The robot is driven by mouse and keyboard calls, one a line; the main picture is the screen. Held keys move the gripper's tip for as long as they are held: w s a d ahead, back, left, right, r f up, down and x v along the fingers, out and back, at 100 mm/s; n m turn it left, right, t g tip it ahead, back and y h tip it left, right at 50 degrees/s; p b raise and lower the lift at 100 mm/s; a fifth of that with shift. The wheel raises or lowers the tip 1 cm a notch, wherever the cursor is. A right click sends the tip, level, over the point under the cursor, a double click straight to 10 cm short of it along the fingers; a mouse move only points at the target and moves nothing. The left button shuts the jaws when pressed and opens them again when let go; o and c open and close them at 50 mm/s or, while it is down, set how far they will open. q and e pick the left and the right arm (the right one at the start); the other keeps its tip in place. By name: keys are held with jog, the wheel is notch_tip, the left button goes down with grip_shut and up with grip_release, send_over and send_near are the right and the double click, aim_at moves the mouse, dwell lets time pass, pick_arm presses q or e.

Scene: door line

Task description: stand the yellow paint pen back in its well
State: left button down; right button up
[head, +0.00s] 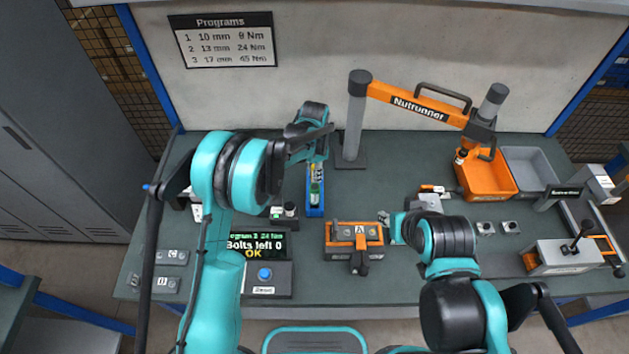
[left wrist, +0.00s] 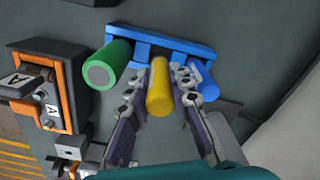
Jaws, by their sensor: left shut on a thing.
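The yellow paint pen (left wrist: 159,88) is between the fingers of my left gripper (left wrist: 168,80), which is shut on it. The pen lines up with the middle of the blue rack (left wrist: 178,43), between a green pen (left wrist: 106,68) and a blue pen (left wrist: 203,82). I cannot tell whether its lower end is inside the well. In the head view the rack (head: 315,211) stands on the bench under my left gripper (head: 318,160), with the green pen (head: 315,190) nearest me. My right gripper (head: 396,228) is beside the orange fixture; its fingers are unclear.
The orange fixture marked A (head: 342,236) stands front right of the rack. The nutrunner post (head: 355,120) rises behind it. A display (head: 257,245) reads "Bolts left 0 OK". An orange bin (head: 487,180) and a grey bin (head: 529,168) stand at the right.

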pick_arm(q)
notch_tip(320, 180, down, 4)
jog(key=shift+b, duration=0.35)
jog(key=c, duration=1.8)
grip_release()
jog(key=shift+f, duration=0.1)
jog(key=o, duration=0.4)
jog(key=shift+o, duration=0.2)
